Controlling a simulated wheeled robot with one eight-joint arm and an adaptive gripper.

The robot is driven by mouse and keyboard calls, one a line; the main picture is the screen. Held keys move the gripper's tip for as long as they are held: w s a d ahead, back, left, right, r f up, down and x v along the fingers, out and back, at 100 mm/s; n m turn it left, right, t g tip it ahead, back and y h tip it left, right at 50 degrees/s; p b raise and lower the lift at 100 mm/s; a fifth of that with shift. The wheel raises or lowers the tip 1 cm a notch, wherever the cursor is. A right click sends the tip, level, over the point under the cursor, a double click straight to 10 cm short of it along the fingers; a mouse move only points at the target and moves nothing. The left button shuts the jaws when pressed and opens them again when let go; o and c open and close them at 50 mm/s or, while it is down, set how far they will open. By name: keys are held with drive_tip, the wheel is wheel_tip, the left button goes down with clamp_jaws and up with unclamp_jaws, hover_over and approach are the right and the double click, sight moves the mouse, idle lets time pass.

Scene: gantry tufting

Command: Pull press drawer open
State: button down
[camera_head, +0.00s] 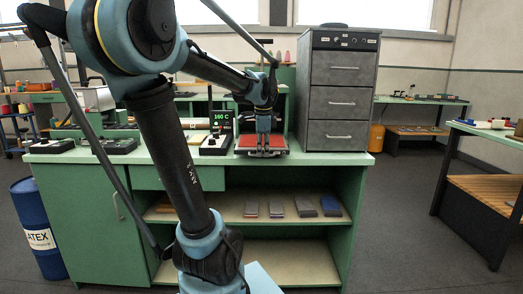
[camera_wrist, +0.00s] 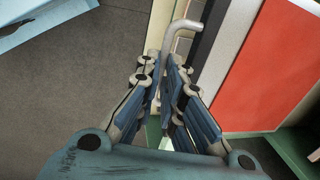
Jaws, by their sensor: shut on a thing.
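The press drawer (camera_head: 246,142) shows in the head view as a red pad in a dark frame on the green bench, at the press below the back shelf. In the wrist view its flat red pad (camera_wrist: 268,62) fills the upper right, with a pale edge and a dark front strip. A grey bar handle (camera_wrist: 182,25) runs along its front and bends at the top end. My gripper (camera_wrist: 162,72) is shut on this handle, with one blue finger on each side. In the head view my gripper (camera_head: 264,148) points down at the drawer's front; its fingers partly hide the handle.
A grey three-drawer cabinet (camera_head: 339,90) stands on the bench right of the press. A control box with a green "160 C" display (camera_head: 218,121) is to the left. Below, an open shelf (camera_head: 230,213) holds several sample blocks. A blue latex drum (camera_head: 38,230) stands at left.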

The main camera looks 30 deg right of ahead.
drive_tip(key=c, duration=2)
unclamp_jaws()
drive_tip(key=shift+r, duration=0.15)
drive_tip(key=r, duration=0.3)
drive_tip(key=s+a+r, duration=0.1)
drive_tip(key=r, duration=0.3)
drive_tip(key=s+r, duration=0.1)
drive_tip(key=r, duration=0.3)
drive_tip(key=shift+a+r, duration=0.15)
drive_tip(key=shift+r, duration=0.1)
